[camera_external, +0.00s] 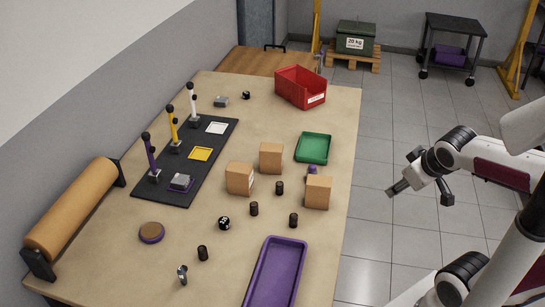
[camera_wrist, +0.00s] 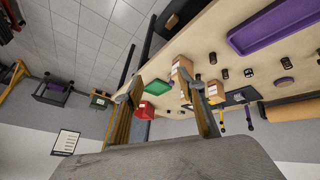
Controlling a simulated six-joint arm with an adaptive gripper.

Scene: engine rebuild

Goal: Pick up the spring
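No part on the table can be clearly told as the spring at this size. Several small dark cylinders stand on the table, such as one near the middle (camera_external: 254,208), one at the front left (camera_external: 202,253) and one on the right (camera_external: 293,220). A small grey and black part (camera_external: 182,275) is at the front left. My gripper (camera_external: 419,198) is off the table's right side, above the floor. Its two fingers are spread wide with nothing between them, and they also show apart in the wrist view (camera_wrist: 165,90).
Three cardboard boxes (camera_external: 240,178) stand mid-table. A green tray (camera_external: 327,148), red bin (camera_external: 301,87) and purple tray (camera_external: 263,297) lie along the right side. A black mat (camera_external: 193,170) with upright posts and a brown roll (camera_external: 75,215) are on the left.

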